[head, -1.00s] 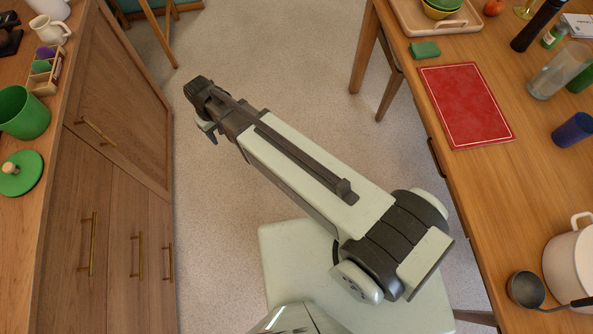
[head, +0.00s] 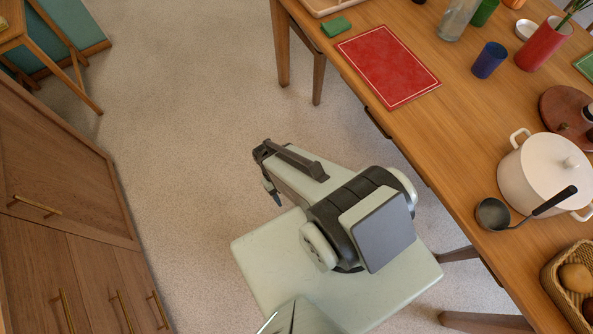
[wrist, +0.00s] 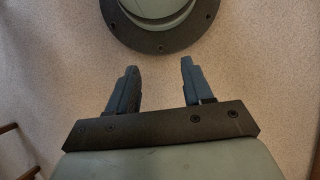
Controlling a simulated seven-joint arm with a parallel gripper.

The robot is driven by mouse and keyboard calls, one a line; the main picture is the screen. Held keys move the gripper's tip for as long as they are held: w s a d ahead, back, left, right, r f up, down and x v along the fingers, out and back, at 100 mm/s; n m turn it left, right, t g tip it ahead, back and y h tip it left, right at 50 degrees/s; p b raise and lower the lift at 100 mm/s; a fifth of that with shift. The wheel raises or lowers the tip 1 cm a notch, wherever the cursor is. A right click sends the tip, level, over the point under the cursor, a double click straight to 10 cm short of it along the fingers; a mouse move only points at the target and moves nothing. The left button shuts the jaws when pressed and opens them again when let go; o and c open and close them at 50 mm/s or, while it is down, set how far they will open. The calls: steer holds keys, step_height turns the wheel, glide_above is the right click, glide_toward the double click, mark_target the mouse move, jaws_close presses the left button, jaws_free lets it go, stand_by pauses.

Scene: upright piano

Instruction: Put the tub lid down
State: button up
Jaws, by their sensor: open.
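My gripper (wrist: 158,70) is open and empty in the wrist view, with pale speckled floor between its two dark fingers. It holds no lid. In the head view my arm is folded over the floor, between the cabinet and the table, and its fingers are mostly hidden. The round green lid with a wooden knob, seen on the left counter a second ago, is outside both current views. The green tub beside it is out of view too.
The wooden table (head: 440,125) on the right bears a red mat (head: 388,66), a blue cup (head: 489,60), a white lidded pot (head: 535,180), a ladle (head: 493,214) and a basket (head: 556,290). A wooden cabinet (head: 65,190) stands at left. Floor (head: 190,130) between them is clear.

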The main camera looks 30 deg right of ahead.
steer(key=shift+m+g, duration=0.4)
steer(key=shift+m, duration=0.1)
steer(key=s, duration=0.1)
steer(key=s+d, duration=0.1)
steer(key=s, duration=0.1)
steer(key=s+d+f, duration=0.1)
steer(key=s, duration=0.1)
steer(key=shift+s, duration=0.2)
steer(key=shift+o, duration=0.5)
